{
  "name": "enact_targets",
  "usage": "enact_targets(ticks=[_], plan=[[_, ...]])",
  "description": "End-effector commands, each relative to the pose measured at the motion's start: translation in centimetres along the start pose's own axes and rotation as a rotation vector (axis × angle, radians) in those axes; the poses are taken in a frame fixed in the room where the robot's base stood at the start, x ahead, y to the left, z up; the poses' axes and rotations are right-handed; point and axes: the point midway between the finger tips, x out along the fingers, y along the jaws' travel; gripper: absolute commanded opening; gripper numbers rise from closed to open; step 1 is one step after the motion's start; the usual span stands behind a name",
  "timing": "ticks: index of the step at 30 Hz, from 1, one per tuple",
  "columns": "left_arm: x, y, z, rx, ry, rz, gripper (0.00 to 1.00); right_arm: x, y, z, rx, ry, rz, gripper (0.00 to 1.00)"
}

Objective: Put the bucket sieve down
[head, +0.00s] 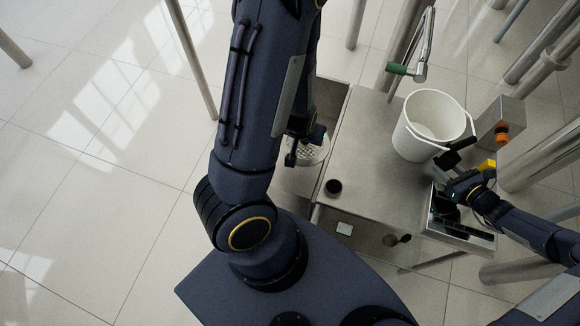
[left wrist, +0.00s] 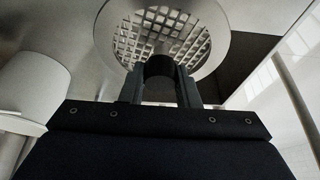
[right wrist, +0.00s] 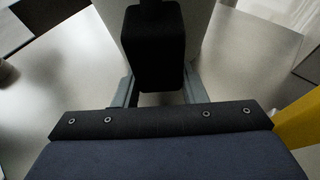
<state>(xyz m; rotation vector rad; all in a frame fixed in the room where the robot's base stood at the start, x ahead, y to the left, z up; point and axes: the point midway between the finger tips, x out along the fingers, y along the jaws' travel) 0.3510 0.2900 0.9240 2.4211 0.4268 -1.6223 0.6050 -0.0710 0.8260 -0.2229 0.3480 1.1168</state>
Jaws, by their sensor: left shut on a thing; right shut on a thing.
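The bucket sieve (head: 315,151), a pale round dish with a square-grid bottom, is partly hidden behind my left arm in the head view. It shows more fully in the left wrist view (left wrist: 206,62). My left gripper (left wrist: 161,88) is shut on its black handle (left wrist: 160,66). The sieve is over the recessed part at the table's left; I cannot tell whether it touches anything below. My right gripper (head: 452,176) is shut on a black grip (right wrist: 153,50) beside the white bucket (head: 410,138). The bucket looks upright at the table's right side.
The metal table (head: 370,180) has a small black round piece (head: 333,187) near its front left. A green-handled tap (head: 398,69) stands behind. A box with an orange knob (head: 502,137) and a dark-topped panel (head: 462,228) are at the right. The table's middle is clear.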

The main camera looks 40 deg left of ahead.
Motion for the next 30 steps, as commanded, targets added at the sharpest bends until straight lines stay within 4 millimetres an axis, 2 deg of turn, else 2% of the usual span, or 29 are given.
enact_targets(ticks=[1,3,9,18,25,30], plan=[[0.0,-1.1,0.9,0.005,-0.005,0.002,0.0,0.0,0.1,-0.5,0.002,0.011,-0.001,0.0],[-0.1,-2.0,1.9,0.026,-0.004,0.012,0.0,0.0,0.1,-0.5,0.002,0.011,-0.001,0.0],[-0.1,-3.2,3.7,0.067,-0.003,0.025,0.0,0.0,0.1,-0.5,0.002,0.01,-0.001,0.0],[4.2,-3.2,5.7,0.07,-0.007,0.028,0.0,0.0,0.0,-0.4,0.001,0.01,-0.002,0.0],[5.9,-3.2,6.2,0.07,-0.004,0.027,0.0,0.0,0.0,-0.4,0.001,0.01,-0.002,0.0],[8.1,-3.2,7.1,0.069,-0.005,0.027,0.0,0.0,0.0,-0.4,0.001,0.009,-0.002,0.0]])
